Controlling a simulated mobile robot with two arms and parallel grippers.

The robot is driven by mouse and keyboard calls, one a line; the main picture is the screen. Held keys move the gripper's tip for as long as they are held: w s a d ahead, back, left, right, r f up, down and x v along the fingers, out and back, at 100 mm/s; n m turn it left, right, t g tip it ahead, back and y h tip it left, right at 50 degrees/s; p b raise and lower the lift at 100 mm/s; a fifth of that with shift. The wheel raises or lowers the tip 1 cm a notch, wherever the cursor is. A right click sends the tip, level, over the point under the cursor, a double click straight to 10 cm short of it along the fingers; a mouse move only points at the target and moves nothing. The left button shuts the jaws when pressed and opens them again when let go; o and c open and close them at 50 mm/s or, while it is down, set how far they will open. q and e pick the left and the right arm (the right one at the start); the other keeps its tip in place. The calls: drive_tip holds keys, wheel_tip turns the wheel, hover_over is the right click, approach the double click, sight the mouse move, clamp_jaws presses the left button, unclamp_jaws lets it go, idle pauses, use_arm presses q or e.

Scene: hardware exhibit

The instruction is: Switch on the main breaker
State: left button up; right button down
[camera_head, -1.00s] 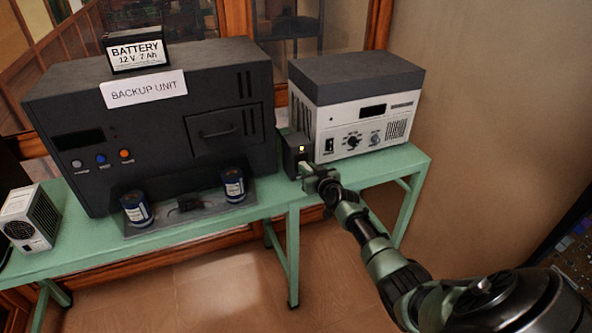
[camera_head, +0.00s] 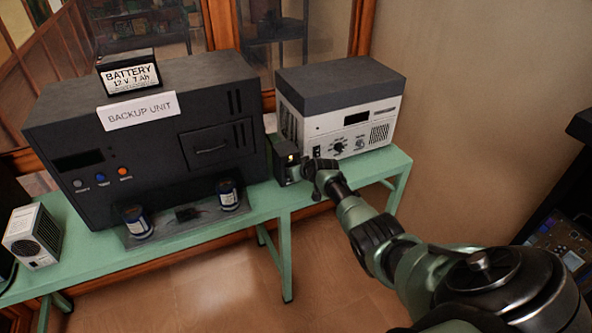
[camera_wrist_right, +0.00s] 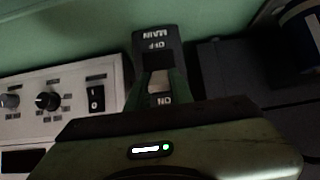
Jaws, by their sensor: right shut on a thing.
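The main breaker (camera_head: 286,168) is a small dark box with a yellow spot on its front, on the green bench. In the right wrist view, the breaker (camera_wrist_right: 153,41) shows upside-down labels MAIN and OFF, with ON closer to my gripper. My right gripper (camera_head: 316,172) is at the breaker's front. In the wrist view, my right gripper (camera_wrist_right: 160,84) has its green fingers over the breaker face, between OFF and ON, shut on the breaker's lever. The lever is mostly hidden, so its position cannot be told. My left gripper is not in view.
The black backup unit (camera_head: 150,150) stands left of the breaker, with a battery (camera_head: 128,76) on top and blue cans (camera_head: 137,222) in front. A white-and-grey instrument (camera_head: 345,118) stands close on the right. The green bench (camera_head: 190,250) carries them. Floor in front is clear.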

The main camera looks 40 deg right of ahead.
drive_tip(key=shift+r, duration=0.15)
drive_tip(key=c, duration=1.2)
unclamp_jaws()
drive_tip(key=shift+c, duration=0.2)
drive_tip(key=shift+s+a+r+p, duration=0.1)
drive_tip(key=shift+s+r+p, duration=0.15)
drive_tip(key=shift+s+p, duration=0.15)
drive_tip(key=p+v, duration=0.1)
drive_tip(key=v, duration=0.5)
drive_tip(key=shift+s+r, duration=0.2)
drive_tip(key=shift+s, duration=0.05)
drive_tip(key=shift+a, duration=0.1)
